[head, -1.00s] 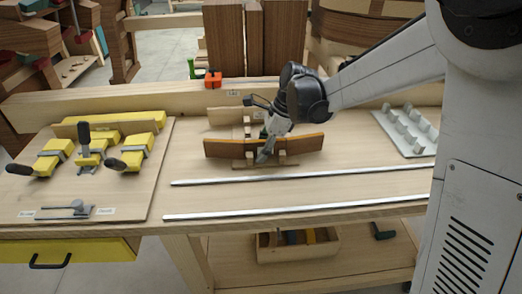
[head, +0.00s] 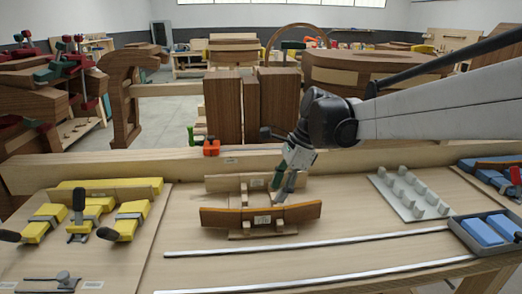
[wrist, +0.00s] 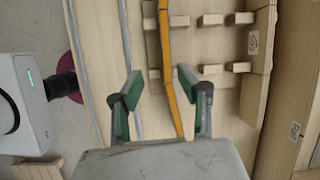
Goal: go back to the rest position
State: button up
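My gripper (head: 282,187) is open, with its green-padded fingers apart and nothing held. It points down above and just behind a curved brown wooden slat (head: 232,218) with a label on its face. In the wrist view, the slat's orange edge (wrist: 168,70) runs between the two fingers of my gripper (wrist: 159,82), with a gap to each pad. The slat rests upright on light wooden supports (head: 252,235) on the bench. How far the fingertips are above the slat is hard to tell.
Yellow clamps (head: 84,222) lie on a board at left. A pegged grey plate (head: 410,193) and a tray of blue blocks (head: 490,232) are at right. Two metal rails (head: 290,246) cross the front. Dark wooden blocks (head: 222,108) stand behind the bench.

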jog(key=s+d+n+t+h, duration=0.1)
jog(key=s+d+n+t, duration=0.1)
jog(key=s+d+n, duration=0.2)
jog(key=s+d+f+n+t+h, duration=0.1)
jog(key=s+d+n, duration=0.3)
jog(key=s, duration=0.7)
jog(key=s+d+n+t+h, duration=0.2)
jog(key=s+d+n+t, duration=0.2)
jog(key=s+n, duration=0.4)
jog(key=shift+s+d+f, duration=0.15)
jog(key=shift+d, duration=0.45)
